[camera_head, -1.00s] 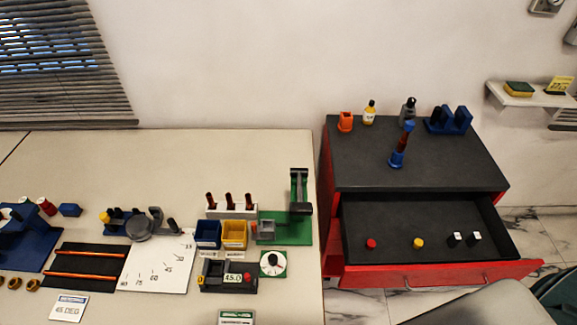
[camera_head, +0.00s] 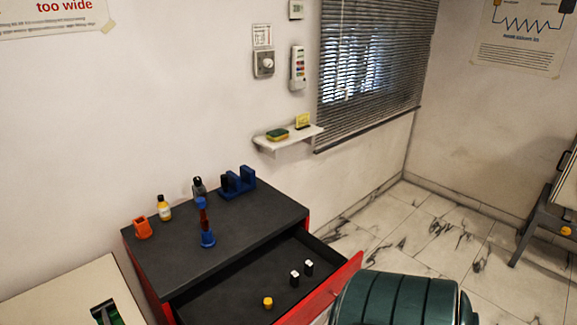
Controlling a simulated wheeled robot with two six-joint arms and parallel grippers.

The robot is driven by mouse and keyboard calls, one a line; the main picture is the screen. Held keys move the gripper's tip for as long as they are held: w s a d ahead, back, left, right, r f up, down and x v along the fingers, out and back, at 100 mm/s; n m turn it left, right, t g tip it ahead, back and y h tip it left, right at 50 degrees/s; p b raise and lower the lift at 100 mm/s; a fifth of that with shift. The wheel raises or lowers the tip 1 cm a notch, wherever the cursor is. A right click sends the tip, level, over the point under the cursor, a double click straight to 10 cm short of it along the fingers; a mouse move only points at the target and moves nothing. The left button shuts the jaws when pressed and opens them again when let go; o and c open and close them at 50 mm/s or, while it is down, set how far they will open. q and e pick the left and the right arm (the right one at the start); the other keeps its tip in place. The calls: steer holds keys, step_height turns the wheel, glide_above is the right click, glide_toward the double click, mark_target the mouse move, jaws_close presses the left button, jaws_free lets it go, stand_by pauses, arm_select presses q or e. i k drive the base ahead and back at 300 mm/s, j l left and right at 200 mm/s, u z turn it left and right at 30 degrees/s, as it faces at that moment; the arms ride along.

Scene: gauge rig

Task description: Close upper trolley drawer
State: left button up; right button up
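The red trolley (camera_head: 141,276) with a dark grey top stands left of centre. Its upper drawer (camera_head: 230,300) is pulled open, and its red front panel (camera_head: 340,287) juts out toward the lower right. In the drawer are a yellow-capped piece (camera_head: 267,302) and two black-and-white pieces (camera_head: 301,273). The near left part of the drawer is cut off by the picture's bottom edge. The drawer handle is not visible. Neither of my grippers is in view.
On the trolley top stand an orange holder (camera_head: 142,228), a yellow bottle (camera_head: 164,208), a dark bottle (camera_head: 199,188), a blue-and-brown tool (camera_head: 206,222) and a blue rack (camera_head: 238,181). A dark green rounded seat (camera_head: 400,299) is close to the drawer front.

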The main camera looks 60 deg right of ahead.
mark_target(236, 294)
steer(key=k+l+z, duration=0.15)
steer(key=z, duration=0.25)
steer(key=k+l+z, duration=0.15)
steer(key=l+z, duration=0.25)
steer(key=j+z, duration=0.15)
steer(key=z, duration=0.65)
